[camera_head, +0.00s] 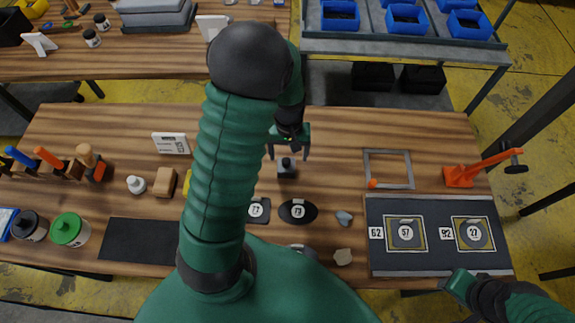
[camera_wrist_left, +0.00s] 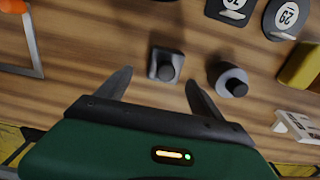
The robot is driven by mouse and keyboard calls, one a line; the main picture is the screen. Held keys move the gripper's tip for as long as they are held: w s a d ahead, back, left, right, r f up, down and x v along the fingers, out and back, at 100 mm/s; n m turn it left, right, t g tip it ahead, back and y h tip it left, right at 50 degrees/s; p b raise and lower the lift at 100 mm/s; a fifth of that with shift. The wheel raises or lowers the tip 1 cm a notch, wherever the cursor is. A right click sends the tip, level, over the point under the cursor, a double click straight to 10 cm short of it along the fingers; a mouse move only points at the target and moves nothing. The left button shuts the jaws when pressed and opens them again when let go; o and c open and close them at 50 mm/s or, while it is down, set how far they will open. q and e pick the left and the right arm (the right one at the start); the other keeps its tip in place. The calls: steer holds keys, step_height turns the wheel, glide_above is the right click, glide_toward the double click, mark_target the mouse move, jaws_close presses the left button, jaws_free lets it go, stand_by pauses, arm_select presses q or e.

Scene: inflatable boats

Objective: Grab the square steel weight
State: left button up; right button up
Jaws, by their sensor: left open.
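The square steel weight (camera_head: 287,169) is a small dark block with a round knob, upright on the wooden workbench. It also shows in the left wrist view (camera_wrist_left: 166,64). My left gripper (camera_head: 288,156) is open, with its fingertips pointing at the weight. In the left wrist view the left gripper (camera_wrist_left: 160,78) has one finger on each side of the near edge of the weight, with a gap on both sides and nothing held. Part of my right arm shows at the lower right of the head view; its fingers are not clear.
A round steel weight (camera_wrist_left: 228,80) stands close beside the square one. Labelled dark plates (camera_head: 298,211), a grey frame (camera_head: 388,152), an orange clamp (camera_head: 460,177) and a dark tray (camera_head: 440,207) lie rightward. My left arm hides part of the bench.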

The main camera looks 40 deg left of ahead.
mark_target(287, 163)
arm_select(q)
steer(key=shift+s+d+f, duration=0.1)
steer(key=shift+d+f, duration=0.2)
steer(key=shift+f, duration=0.05)
steer(key=shift+s+d+f, duration=0.1)
steer(key=shift+s+f, duration=0.3)
steer(key=shift+f, duration=0.2)
steer(key=shift+s+d+f, duration=0.1)
steer(key=shift+s+f, duration=0.25)
steer(key=shift+f, duration=0.25)
steer(key=shift+w+a+f, duration=0.1)
steer(key=shift+a+f, duration=0.1)
steer(key=shift+f, duration=0.3)
steer(key=shift+a+f, duration=0.15)
steer(key=shift+f, duration=0.3)
steer(key=shift+w+a+f, duration=0.25)
steer(key=shift+a, duration=0.1)
steer(key=shift+s+d+r, duration=0.15)
steer(key=shift+d+r, duration=0.15)
steer(key=shift+d, duration=0.15)
steer(key=c, duration=1.4)
steer(key=shift+a, duration=0.15)
jaws_close()
